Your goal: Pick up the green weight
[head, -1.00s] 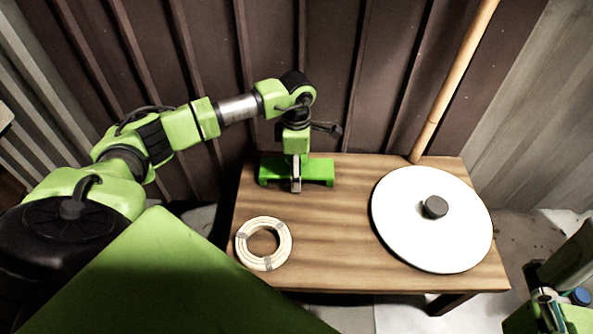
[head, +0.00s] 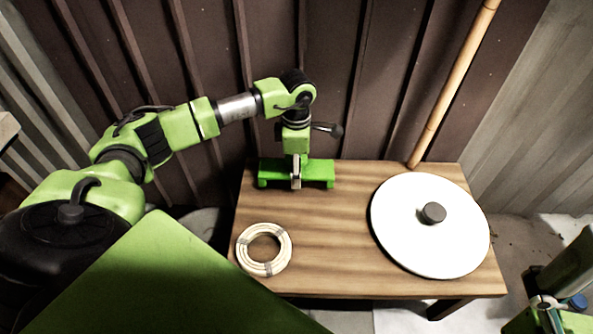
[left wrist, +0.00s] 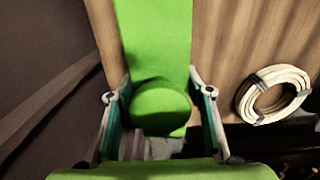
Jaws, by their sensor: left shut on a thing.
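The green weight (head: 318,172) is a flat green block with short feet, at the back left of the wooden table. My left gripper (head: 296,181) is shut on its middle from above. In the left wrist view, the weight (left wrist: 160,40) runs between the fingers of my left gripper (left wrist: 163,118), with a round green knob (left wrist: 160,108) between them. I cannot tell whether the weight's feet touch the tabletop.
A pale rattan coil (head: 263,249) lies on the table (head: 335,235) at front left. A white disc (head: 420,245) with a grey knob (head: 433,212) lies at right. A bamboo pole (head: 447,95) leans by the table's back edge. Dark ribbed wall (head: 375,80) stands close behind.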

